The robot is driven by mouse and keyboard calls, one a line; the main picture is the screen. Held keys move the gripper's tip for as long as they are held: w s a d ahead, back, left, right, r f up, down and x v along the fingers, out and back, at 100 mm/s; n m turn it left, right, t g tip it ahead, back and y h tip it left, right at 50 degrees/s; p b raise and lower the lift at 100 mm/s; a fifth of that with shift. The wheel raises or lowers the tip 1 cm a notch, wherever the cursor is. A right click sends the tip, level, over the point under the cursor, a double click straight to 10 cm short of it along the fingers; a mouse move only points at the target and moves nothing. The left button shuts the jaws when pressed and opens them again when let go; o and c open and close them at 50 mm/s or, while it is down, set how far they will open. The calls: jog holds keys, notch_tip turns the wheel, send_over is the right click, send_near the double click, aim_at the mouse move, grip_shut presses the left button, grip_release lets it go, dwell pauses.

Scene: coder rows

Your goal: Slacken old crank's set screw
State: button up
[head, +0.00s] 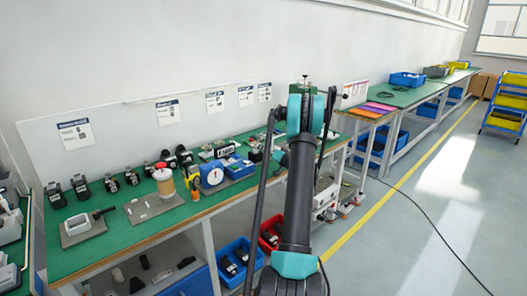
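My arm rises through the middle of the view, and its gripper end is not visible; the arm's upper joints hide what lies behind them. I cannot pick out the old crank or its set screw for certain at this size. A blue unit with a round white dial (211,177) stands on the green bench, left of my arm. A small light-grey block (77,225) sits on a dark plate at the bench's near left, with a short black bar (103,212) beside it. No set screw or driving tool can be made out.
The green-topped bench (128,238) carries several black parts along the wall, a cylindrical tub (165,183) and a flat grey plate (150,206). Blue (235,262) and red (270,232) bins sit below. More benches run to the back right. A dark cable (425,230) crosses the open floor.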

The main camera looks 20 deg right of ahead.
jog(key=v, duration=1.2)
jog(key=s+a+n+g, duration=0.1)
jog(key=s+a+g, duration=0.25)
jog(key=a, duration=0.55)
jog(key=s+a+r+n+g, duration=0.1)
jog(key=s+a+g, duration=0.1)
jog(key=s+a, duration=0.45)
jog(key=s+a+n+g, duration=0.1)
jog(key=s+a+g, duration=0.15)
jog(key=a, duration=0.75)
jog(key=s+a+f+g+h, duration=0.2)
jog(key=s+f+h, duration=0.1)
jog(key=s, duration=1)
jog(key=s+a+f+n+g+h, duration=0.1)
jog(key=s+a+f+g+h, duration=0.1)
jog(key=s, duration=1.1)
jog(key=shift+s+f+n+g+h, duration=0.15)
jog(key=shift+f+n+g+h, duration=0.15)
jog(key=shift+f+g+h, duration=0.25)
